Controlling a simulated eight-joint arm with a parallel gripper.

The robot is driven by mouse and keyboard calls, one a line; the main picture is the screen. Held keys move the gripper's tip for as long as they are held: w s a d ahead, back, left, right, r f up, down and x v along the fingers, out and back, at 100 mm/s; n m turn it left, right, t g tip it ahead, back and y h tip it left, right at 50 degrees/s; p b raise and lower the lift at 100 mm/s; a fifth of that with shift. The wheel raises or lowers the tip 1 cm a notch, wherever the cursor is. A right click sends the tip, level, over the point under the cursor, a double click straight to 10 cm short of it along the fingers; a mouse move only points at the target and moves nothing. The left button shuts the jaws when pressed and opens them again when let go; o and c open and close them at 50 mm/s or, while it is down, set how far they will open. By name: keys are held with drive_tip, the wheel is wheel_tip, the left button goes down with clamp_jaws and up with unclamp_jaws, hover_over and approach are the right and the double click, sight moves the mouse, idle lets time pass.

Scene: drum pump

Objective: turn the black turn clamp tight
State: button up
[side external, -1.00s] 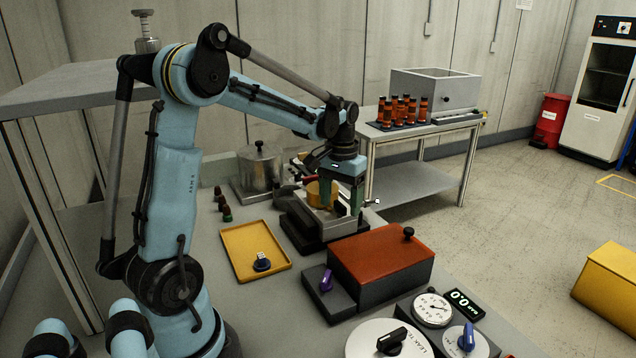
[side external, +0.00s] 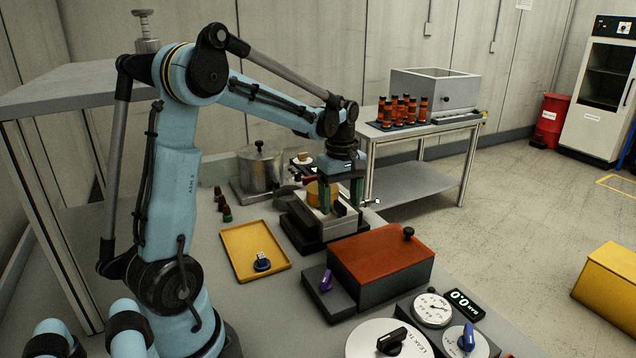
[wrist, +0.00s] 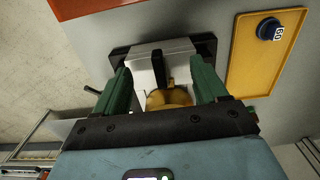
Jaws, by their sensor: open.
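The black turn clamp (wrist: 168,66) shows in the wrist view as a dark upright bar on the pale block, just in front of a brass round part (wrist: 170,98). In the side view the clamp (side external: 340,208) is a small dark shape at the block's front. My gripper (wrist: 163,76) is open, with its green fingers on either side of the clamp and a gap to each side. In the side view my gripper (side external: 341,207) points down over the fixture, partly hiding the brass part (side external: 313,194). I cannot tell the clamp's exact angle.
A yellow tray (side external: 238,265) with a dark knob piece (side external: 262,264) lies left of the fixture. A red-topped box (side external: 380,252) stands close in front. A metal pot (side external: 260,170) is behind. A thin rod with a light tip (side external: 376,202) sticks out to the right.

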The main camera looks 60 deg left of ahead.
sight(341, 204)
wheel_tip(341, 204, up, 12)
drive_tip(key=s+d+f+m+t, duration=0.3)
drive_tip(key=s+d+f+m, duration=0.1)
drive_tip(key=d+m, duration=0.5)
drive_tip(key=s+d+f+m+t, duration=0.4)
drive_tip(key=d+m, duration=0.5)
drive_tip(key=shift+f, duration=0.25)
drive_tip(key=shift+d, duration=0.1)
